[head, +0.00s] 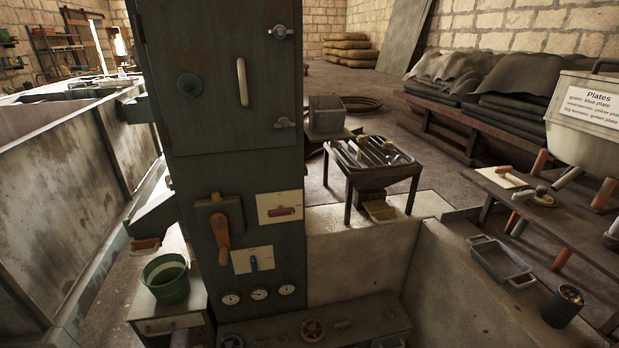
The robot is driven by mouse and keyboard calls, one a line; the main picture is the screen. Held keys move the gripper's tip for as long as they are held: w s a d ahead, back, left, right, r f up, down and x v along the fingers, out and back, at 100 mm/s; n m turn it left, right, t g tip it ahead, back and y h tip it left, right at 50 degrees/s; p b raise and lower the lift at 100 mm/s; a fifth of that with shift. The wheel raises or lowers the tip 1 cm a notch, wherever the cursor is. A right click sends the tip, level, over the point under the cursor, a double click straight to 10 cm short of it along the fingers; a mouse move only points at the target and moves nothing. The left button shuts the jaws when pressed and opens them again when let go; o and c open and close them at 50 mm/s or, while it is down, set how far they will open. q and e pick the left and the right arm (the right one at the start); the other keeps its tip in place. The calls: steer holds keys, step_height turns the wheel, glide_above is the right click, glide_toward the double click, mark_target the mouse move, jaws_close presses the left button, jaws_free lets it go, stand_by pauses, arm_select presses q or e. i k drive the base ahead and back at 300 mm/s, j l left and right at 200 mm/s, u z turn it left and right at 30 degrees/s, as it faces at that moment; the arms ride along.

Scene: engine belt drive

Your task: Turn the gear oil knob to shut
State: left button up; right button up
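A tall dark green cabinet (219,145) stands in the middle of the head view. On its front, a pale plate carries a red knob (283,211) lying about level. Lower left of it, another pale plate carries a blue knob (254,263) standing about upright. The plate markings are too small to read, so I cannot tell which is the gear oil knob. An orange-handled lever (221,232) hangs down left of the plates. A round teal knob (189,85) sits on the upper door. Neither of my grippers is in view.
Several round gauges (259,293) sit low on the cabinet, above a ledge with a brown handwheel (312,329). A green bucket (166,278) stands at lower left. A dark metal table (369,160) and a workbench (560,210) stand to the right. Nothing blocks the panel's front.

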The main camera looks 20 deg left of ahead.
mark_target(215, 197)
steer(key=u, duration=1.35)
